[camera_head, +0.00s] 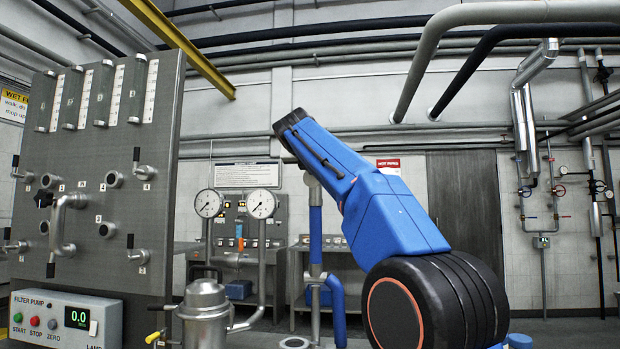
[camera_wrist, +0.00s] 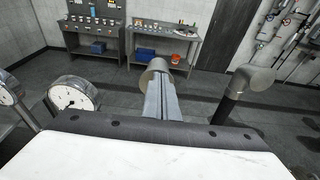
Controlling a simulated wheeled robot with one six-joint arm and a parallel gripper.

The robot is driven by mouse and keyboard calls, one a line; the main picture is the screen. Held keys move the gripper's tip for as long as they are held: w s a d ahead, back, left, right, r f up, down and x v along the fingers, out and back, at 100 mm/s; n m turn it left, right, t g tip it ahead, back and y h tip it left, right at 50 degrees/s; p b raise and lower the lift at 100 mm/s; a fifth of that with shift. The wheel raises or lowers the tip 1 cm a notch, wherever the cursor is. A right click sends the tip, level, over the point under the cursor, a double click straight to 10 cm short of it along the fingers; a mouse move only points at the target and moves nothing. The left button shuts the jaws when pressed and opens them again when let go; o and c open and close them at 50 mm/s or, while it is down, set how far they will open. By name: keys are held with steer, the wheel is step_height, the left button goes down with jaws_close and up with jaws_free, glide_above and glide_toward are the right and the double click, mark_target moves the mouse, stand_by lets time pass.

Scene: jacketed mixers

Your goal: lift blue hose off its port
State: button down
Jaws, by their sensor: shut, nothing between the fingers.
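In the head view a blue hose (camera_head: 337,302) bends at the lower middle, below and left of my blue arm. Its lower end runs out of the frame. A blue-sleeved upright pipe (camera_head: 316,236) with a grey elbow on top stands just above it. Whether the two are one piece I cannot tell. In the wrist view a grey elbow (camera_wrist: 253,79) on a dark upright pipe stands to the right of my gripper (camera_wrist: 157,78). My gripper is shut and empty, apart from that pipe. The hose's port cannot be made out, and my gripper does not show in the head view.
Two dial gauges (camera_head: 235,203) stand on pipes left of the hose. A steel vessel (camera_head: 204,312) is at the lower left, beside a tall grey valve panel (camera_head: 98,180) and a filter pump box (camera_head: 66,321). Benches (camera_wrist: 160,52) stand at the back. Open floor lies before them.

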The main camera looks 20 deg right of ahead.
steer(key=shift+w+d+r, duration=0.3)
steer(key=shift+w+d, duration=0.35)
steer(key=shift+w, duration=0.35)
steer(key=shift+w+d+r, duration=0.25)
steer(key=shift+w+d, duration=0.4)
steer(key=shift+w, duration=0.3)
steer(key=shift+s+a, duration=0.1)
steer(key=v, duration=1.7)
steer(key=shift+r, duration=0.2)
steer(key=shift+s, duration=0.1)
